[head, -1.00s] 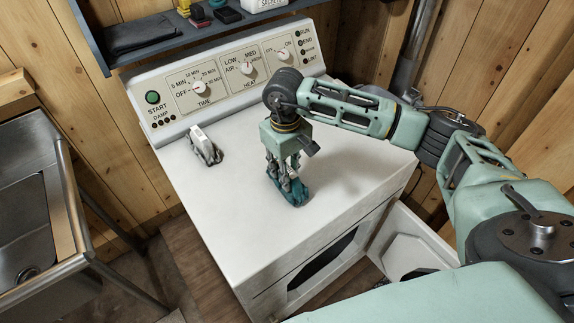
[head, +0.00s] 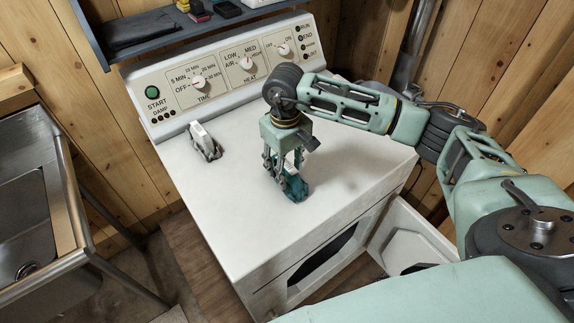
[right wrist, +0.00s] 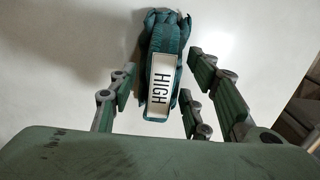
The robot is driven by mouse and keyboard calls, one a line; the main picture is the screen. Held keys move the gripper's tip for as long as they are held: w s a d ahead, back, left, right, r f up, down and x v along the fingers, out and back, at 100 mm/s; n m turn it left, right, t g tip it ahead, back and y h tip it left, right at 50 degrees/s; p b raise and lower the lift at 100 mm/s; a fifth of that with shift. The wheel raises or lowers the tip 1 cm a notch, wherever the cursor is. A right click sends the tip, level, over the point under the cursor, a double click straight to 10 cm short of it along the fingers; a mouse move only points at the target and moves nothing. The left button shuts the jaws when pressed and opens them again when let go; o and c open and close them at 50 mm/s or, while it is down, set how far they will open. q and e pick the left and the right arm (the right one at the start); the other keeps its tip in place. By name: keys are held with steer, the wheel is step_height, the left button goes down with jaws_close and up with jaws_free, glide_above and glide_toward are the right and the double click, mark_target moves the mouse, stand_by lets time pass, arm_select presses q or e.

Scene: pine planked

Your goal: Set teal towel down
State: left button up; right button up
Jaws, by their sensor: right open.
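The teal towel (head: 295,189) is a small bunched bundle on the white top of the dryer (head: 235,210). In the right wrist view the towel (right wrist: 167,25) carries a white tag reading HIGH (right wrist: 160,88). My right gripper (head: 284,183) points down over the towel. Its fingers (right wrist: 160,95) are spread on both sides of the bundle, with gaps between them and the towel. The gripper hides part of the towel in the head view. My left gripper is not in view.
A small grey and white object (head: 205,143) stands at the back left of the top, near the control panel (head: 230,77). A shelf (head: 180,32) hangs above. A metal sink (head: 35,225) stands left. The dryer door (head: 405,240) hangs open.

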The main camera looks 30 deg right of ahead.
mark_target(286, 164)
step_height(286, 164, up, 12)
steer(key=b, duration=0.5)
steer(key=shift+w, duration=0.2)
steer(key=shift+a, duration=0.1)
